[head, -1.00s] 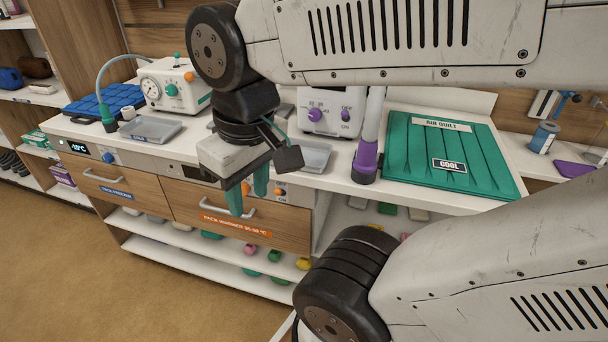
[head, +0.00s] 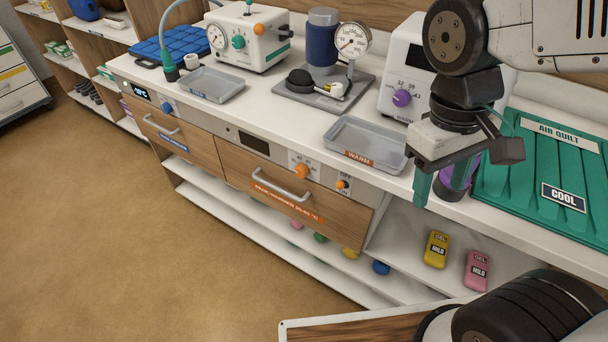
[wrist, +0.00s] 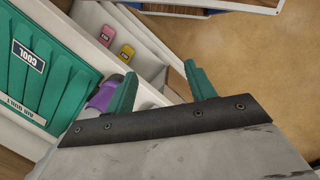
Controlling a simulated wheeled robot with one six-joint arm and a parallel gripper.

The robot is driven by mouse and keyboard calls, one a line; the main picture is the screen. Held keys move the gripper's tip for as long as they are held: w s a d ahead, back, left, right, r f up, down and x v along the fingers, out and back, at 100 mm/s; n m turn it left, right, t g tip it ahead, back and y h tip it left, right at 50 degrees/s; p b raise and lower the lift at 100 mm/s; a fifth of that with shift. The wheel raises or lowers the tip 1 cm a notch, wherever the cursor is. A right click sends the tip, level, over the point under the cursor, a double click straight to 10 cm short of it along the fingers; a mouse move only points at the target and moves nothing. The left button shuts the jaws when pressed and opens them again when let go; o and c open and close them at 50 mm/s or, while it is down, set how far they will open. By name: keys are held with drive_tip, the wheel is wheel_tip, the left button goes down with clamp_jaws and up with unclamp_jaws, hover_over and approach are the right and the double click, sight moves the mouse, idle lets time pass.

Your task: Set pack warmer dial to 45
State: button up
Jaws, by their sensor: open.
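The pack warmer is a wooden drawer front (head: 270,188) with an orange label, under the counter in the head view. Its control strip carries an orange dial (head: 302,171), a smaller orange on/off knob (head: 342,184) and a dark display (head: 254,143). The dial's scale is too small to read. My gripper (head: 440,188) has green fingers, open and empty, pointing down in front of the counter edge, right of the dial and apart from it. In the wrist view my gripper (wrist: 160,92) shows both fingers spread with nothing between them; the dial is not in that view.
A WARM tray (head: 365,147) stands on the counter above the dial. The purple-knobbed white unit (head: 402,75) and green air quilt (head: 545,165) are near my gripper. Gel packs (head: 436,249) lie on the shelf below. The floor (head: 110,220) in front is clear.

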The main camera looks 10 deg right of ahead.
drive_tip(key=w+a+f+n+g+h, duration=0.1)
drive_tip(key=w+a+f+n+h, duration=0.3)
drive_tip(key=f+n+h, duration=0.25)
drive_tip(key=n+t+h, duration=0.2)
drive_tip(key=n+t, duration=1.6)
drive_tip(key=n, duration=1.3)
approach(299, 174)
drive_tip(key=w, duration=0.1)
drive_tip(key=x, duration=0.7)
drive_tip(key=shift+w+d+r, duration=0.1)
drive_tip(key=shift+d, duration=0.25)
drive_tip(key=c, duration=1)
